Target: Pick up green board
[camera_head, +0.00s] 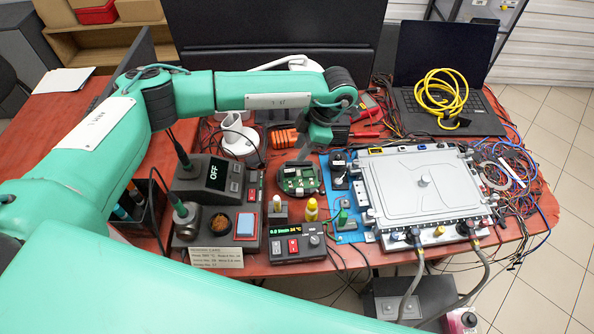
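The green board (300,180) is a small circuit board in a dark round-cornered housing. It lies on the red table, left of the large grey metal case. My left arm reaches in from the left, and its gripper (305,150) points down at the board's far edge. The grey fingers overlap that edge in the picture. I cannot tell whether they touch the board, or whether they are open or shut. My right gripper is out of view.
The grey case (424,181) with hoses stands on a blue mat (340,162) to the right. A soldering station (213,178) is left of the board. Small bottles and a controller (298,246) stand in front. A laptop (447,75) and tangled wires (503,165) crowd the back and right.

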